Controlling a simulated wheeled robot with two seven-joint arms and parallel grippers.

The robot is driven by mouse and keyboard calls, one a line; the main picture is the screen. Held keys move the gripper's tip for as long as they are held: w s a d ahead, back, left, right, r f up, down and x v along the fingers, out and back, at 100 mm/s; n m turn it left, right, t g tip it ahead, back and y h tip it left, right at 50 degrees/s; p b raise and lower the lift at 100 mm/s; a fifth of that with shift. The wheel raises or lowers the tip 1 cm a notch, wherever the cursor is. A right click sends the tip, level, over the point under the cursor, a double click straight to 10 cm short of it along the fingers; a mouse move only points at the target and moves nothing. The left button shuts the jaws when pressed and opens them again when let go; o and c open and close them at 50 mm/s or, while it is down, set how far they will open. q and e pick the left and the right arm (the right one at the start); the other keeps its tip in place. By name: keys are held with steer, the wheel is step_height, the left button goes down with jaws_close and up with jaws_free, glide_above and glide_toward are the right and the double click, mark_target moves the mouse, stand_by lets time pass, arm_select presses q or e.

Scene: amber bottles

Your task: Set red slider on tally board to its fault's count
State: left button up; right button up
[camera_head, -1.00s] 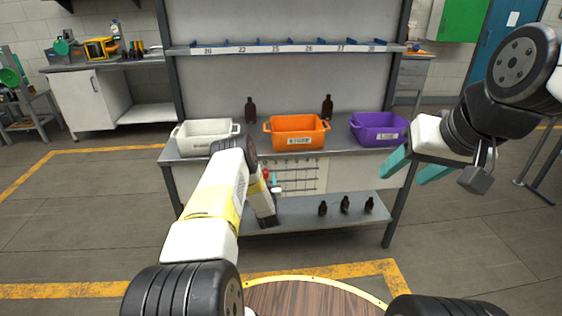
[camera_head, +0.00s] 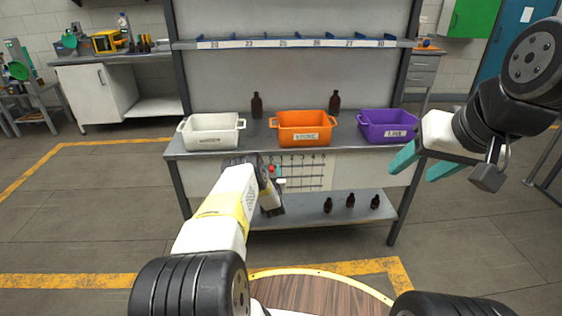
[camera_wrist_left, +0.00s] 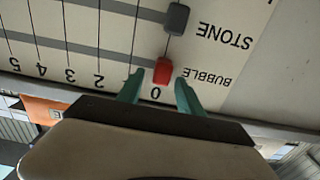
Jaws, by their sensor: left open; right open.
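The tally board (camera_head: 308,172) hangs on the front of the bench, below the bins. In the left wrist view it is upside down, with numbers along its edge and the labels STONE and BUBBLE. The red slider (camera_wrist_left: 163,71) is on the BUBBLE row, by the 0; it also shows small in the head view (camera_head: 271,168). A grey slider (camera_wrist_left: 177,19) is on the STONE row. My left gripper (camera_wrist_left: 158,92) is open, its teal fingertips on either side of the red slider. My right gripper (camera_head: 424,168) is open and empty at the right, away from the board.
White (camera_head: 211,142), orange (camera_head: 304,138) and purple (camera_head: 387,137) bins stand on the bench, with brown bottles (camera_head: 257,106) (camera_head: 335,104) behind. Several brown bottles (camera_head: 350,201) stand on the lower shelf (camera_head: 318,218). A round wooden table (camera_head: 318,293) is in front of me.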

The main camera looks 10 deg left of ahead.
arm_select(q)
jaws_close()
stand_by(1.4)
